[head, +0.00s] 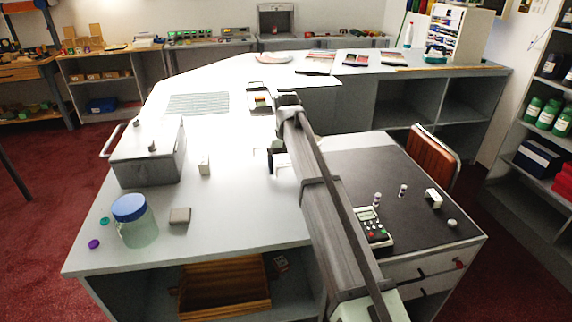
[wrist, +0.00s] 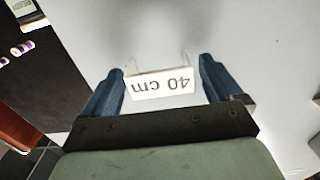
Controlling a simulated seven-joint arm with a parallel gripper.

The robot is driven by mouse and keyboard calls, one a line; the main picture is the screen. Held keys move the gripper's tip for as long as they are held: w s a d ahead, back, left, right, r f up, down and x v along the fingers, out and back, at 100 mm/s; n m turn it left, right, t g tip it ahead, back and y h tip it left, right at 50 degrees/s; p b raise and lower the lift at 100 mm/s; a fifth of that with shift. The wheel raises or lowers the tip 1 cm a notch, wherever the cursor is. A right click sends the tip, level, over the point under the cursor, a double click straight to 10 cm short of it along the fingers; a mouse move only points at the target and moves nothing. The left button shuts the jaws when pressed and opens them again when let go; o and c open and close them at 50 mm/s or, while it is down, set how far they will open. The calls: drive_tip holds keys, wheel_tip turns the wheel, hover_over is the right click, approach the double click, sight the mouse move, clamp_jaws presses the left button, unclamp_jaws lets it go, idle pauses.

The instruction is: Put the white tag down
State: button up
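The fingers are apart, with a narrow gap showing between the tag and the right finger and a smaller one at the left. The pale counter top (wrist: 240,35) is behind the tag. In the head view, my gripper is low over the middle of the white counter (head: 225,210), and my arm hides part of it.
A grey lidded box (head: 147,155), a white block (head: 204,165), a blue-lidded jar (head: 133,222) and a grey-brown block (head: 180,215) stand to the left. A keypad device (head: 373,228) and small items are on the dark mat (head: 345,165) at right. Bare counter lies around my gripper.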

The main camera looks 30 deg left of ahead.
sight(286, 163)
drive_tip(key=shift+o, duration=0.5)
drive_tip(key=shift+r, duration=0.1)
wheel_tip(286, 163, up, 12)
idle(0.7)
drive_tip(key=w+d+f+m, duration=0.3)
drive_tip(key=w+d+f, duration=0.1)
drive_tip(key=w+d, duration=1.15)
drive_tip(key=w+d+f+m, duration=0.25)
drive_tip(key=w+d, duration=0.95)
drive_tip(key=d, duration=0.6)
drive_tip(key=w+f+n, duration=0.3)
drive_tip(key=f+n, duration=0.2)
drive_tip(key=f, duration=0.6)
drive_tip(key=shift+w+a, duration=0.15)
drive_tip(key=shift+w, duration=0.2)
drive_tip(key=shift+n, duration=0.25)
